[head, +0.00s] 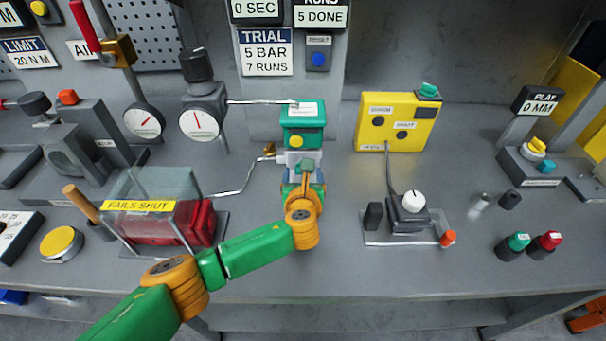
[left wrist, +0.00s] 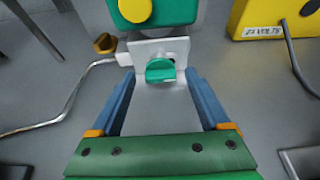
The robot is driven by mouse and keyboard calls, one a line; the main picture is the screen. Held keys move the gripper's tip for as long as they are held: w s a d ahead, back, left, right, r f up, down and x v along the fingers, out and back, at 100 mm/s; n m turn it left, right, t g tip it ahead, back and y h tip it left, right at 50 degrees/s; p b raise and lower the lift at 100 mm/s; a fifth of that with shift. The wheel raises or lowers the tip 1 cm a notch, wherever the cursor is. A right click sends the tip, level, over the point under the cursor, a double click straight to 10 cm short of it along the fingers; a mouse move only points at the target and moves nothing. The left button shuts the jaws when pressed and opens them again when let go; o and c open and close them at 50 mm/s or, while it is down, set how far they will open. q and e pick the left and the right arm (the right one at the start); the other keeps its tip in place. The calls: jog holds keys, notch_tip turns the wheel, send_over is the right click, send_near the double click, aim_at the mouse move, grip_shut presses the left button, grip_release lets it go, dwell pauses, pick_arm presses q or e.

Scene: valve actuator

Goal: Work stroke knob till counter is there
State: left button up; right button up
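A green knob (left wrist: 160,71) sits on a pale block below a green housing with a yellow button (left wrist: 135,10). It also shows in the head view (head: 307,166), partly crowded by my gripper. My left gripper (head: 304,182) is open in front of the block. In the left wrist view its blue fingertips (left wrist: 160,76) lie either side of the knob, with gaps on both sides. The counter sign (head: 320,16) reads 5 DONE. The trial sign (head: 266,52) reads 5 BAR, 7 RUNS. My right gripper is not in view.
A bent metal pipe (head: 238,180) runs left of the block. A yellow box (head: 398,118) with a cable stands to the right. A clear cover (head: 150,184) marked FAILS SHUT stands left of my forearm.

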pick_arm(q)
grip_shut()
jog(key=shift+a+n+h+p, duration=0.15)
jog(key=shift+n+h+p, duration=0.35)
jog(key=shift+n, duration=0.1)
jog(key=shift+a+n+h, duration=0.1)
jog(key=shift+n+h, duration=0.2)
jog(key=shift+n, duration=0.2)
jog(key=shift+a+f+n+h, duration=0.15)
jog(key=shift+n+h, duration=0.25)
jog(key=shift+n, duration=0.2)
jog(key=shift+a+f+n+h, duration=0.1)
jog(key=shift+n+h, duration=0.3)
jog(key=shift+n, duration=0.2)
